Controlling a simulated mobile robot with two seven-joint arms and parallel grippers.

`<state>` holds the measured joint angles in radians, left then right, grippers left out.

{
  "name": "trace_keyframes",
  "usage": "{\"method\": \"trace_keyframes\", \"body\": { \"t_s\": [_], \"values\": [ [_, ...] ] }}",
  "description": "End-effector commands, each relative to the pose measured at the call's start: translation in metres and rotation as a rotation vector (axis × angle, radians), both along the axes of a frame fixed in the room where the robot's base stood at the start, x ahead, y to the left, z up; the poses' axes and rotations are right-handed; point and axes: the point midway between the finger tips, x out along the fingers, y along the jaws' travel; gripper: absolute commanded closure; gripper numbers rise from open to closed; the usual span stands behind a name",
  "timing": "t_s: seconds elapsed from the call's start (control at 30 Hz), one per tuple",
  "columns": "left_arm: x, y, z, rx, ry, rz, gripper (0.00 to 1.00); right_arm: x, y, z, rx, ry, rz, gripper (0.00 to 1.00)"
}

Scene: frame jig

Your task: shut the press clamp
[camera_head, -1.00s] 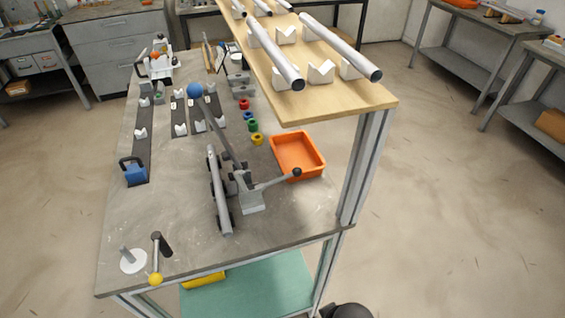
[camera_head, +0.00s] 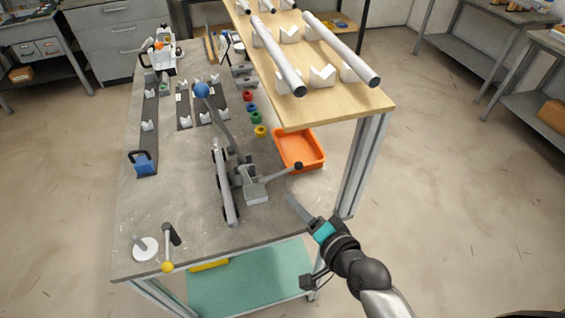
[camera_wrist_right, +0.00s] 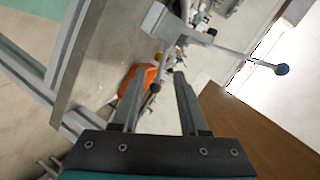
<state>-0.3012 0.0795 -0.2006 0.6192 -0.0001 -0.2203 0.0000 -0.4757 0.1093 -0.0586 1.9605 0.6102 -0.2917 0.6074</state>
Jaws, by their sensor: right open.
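The grey press clamp (camera_head: 256,190) stands on the table near its right side. Its long lever with a blue ball (camera_head: 202,90) leans up to the left, and a shorter arm with a black knob (camera_head: 298,166) points right. A grey tube (camera_head: 225,190) lies in holders just left of the clamp. My right gripper (camera_head: 293,203) is open and empty, right of the clamp, below the black knob in the picture. In the right wrist view the black knob (camera_wrist_right: 155,88) appears between the open fingers (camera_wrist_right: 162,85); its distance is unclear. The blue ball (camera_wrist_right: 282,69) is at right. My left gripper is out of view.
An orange tray (camera_head: 302,150) sits behind the black knob. A wooden shelf (camera_head: 330,95) with several tubes overhangs the right side on a metal post (camera_head: 364,165). Coloured rings (camera_head: 256,118) stand behind the clamp. A white disc (camera_head: 145,249) is at the front left.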

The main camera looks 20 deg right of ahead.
Motion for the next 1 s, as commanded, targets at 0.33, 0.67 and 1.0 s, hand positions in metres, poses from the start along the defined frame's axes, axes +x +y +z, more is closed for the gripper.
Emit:
{"method": "trace_keyframes", "body": {
  "t_s": [0.33, 0.67, 1.0],
  "values": [
    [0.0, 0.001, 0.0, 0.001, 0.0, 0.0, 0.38, 0.016, -0.026, 0.005, 0.174, -0.083, -0.164, 0.56],
    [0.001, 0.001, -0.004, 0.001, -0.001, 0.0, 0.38, 0.059, -0.02, -0.005, 0.171, -0.084, -0.161, 0.56],
    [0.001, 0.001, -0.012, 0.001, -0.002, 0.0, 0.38, 0.112, -0.012, -0.018, 0.169, -0.082, -0.159, 0.56]
  ]
}}
